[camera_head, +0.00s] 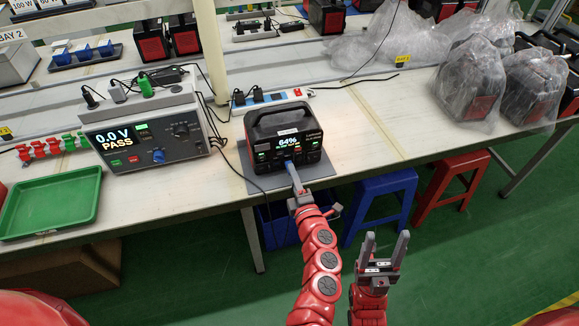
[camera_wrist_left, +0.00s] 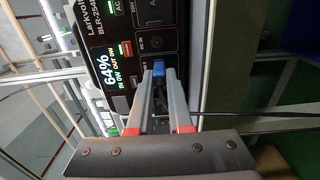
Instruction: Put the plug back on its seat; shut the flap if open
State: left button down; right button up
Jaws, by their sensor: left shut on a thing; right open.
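The black power station (camera_head: 285,118) stands on a grey mat (camera_head: 262,184) on the bench, its display reading 64%. In the left wrist view its front panel (camera_wrist_left: 118,45) appears turned sideways, with a round DC input socket. My left gripper (camera_head: 291,172) is shut on a small blue plug (camera_wrist_left: 158,68) at the lower part of this front panel. Whether the plug is in its seat or just in front of it, I cannot tell. The fingers hide part of the panel, and I cannot make out a flap. My right gripper (camera_head: 387,236) is open and empty, in front of the bench.
A tester (camera_head: 150,130) reading 0.0 V PASS stands left of the power station, with a green tray (camera_head: 50,205) further left. A power strip (camera_head: 270,98) and cables lie behind. Bagged units (camera_head: 470,85) stand at right. Blue and red stools (camera_head: 385,190) are under the bench edge.

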pick_arm(q)
jog(key=shift+v, duration=2)
